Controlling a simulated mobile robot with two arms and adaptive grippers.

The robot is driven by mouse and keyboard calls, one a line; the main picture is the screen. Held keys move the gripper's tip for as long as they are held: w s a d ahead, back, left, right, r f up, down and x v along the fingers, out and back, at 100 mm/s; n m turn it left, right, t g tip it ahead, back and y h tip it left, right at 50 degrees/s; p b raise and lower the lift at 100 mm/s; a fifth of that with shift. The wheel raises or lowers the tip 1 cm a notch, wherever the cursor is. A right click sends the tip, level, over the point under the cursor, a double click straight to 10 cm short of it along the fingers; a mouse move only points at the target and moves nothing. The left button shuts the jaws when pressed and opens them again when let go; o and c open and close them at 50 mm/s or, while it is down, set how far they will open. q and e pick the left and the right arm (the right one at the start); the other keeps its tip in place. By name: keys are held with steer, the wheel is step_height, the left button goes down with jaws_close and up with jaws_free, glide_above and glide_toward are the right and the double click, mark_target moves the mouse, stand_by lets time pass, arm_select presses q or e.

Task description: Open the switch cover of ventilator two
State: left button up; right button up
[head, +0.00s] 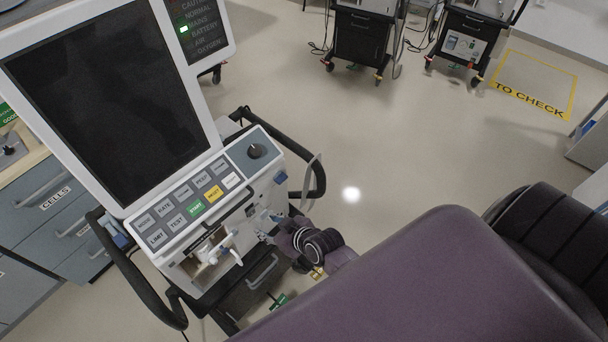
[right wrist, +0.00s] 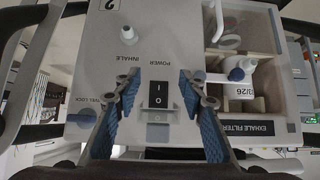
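Ventilator two (head: 222,190) stands at the left in the head view; the right wrist view shows its panel marked "2" (right wrist: 112,5). The black power switch (right wrist: 159,93), marked I and O, is in the middle of the wrist view under the word POWER. A pale grey piece (right wrist: 158,117), which looks like part of the switch cover, borders the switch; its clear part is hard to make out. My right gripper (right wrist: 159,82) is open, its blue-padded fingers on either side of the switch, apart from it. The right gripper (head: 274,224) also shows at the panel in the head view.
An exhale filter bay (right wrist: 240,90) with a white fitting is right of the switch in the wrist view. A black handle rail (head: 318,172) rings the ventilator. Other ventilators (head: 362,38) stand at the back. The floor between is clear.

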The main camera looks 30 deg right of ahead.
step_height(320, 180, down, 4)
steer(key=w+t+y+b, duration=0.25)
steer(key=t+b, duration=0.55)
steer(key=b, duration=1.2)
steer(key=a+v, duration=0.1)
steer(key=v, duration=0.6)
steer(key=s+d+f+g+h+b, duration=0.1)
steer(key=s+d+f+g, duration=0.1)
steer(key=f, duration=1)
steer(key=s+d+f+g+h+b, duration=0.1)
steer(key=s+f+g, duration=0.3)
steer(key=f, duration=0.9)
steer(key=shift+s+d+f, duration=0.15)
steer(key=shift+d+f, duration=0.1)
steer(key=shift+d, duration=0.5)
steer(key=shift+f+h, duration=0.1)
steer(key=shift+h, duration=0.15)
steer(key=s+d+f+g+h, duration=0.15)
steer(key=s+f+g, duration=0.35)
steer(key=s+f, duration=0.7)
steer(key=s+f+g, duration=0.2)
steer(key=s+f, duration=0.3)
steer(key=s, duration=0.4)
steer(key=s+f+g+h, duration=0.1)
steer(key=s+f+g, duration=0.2)
steer(key=s, duration=0.6)
steer(key=shift+d+f+m+g, duration=0.3)
steer(key=shift+d+f+m, duration=0.1)
steer(key=shift+f, duration=0.5)
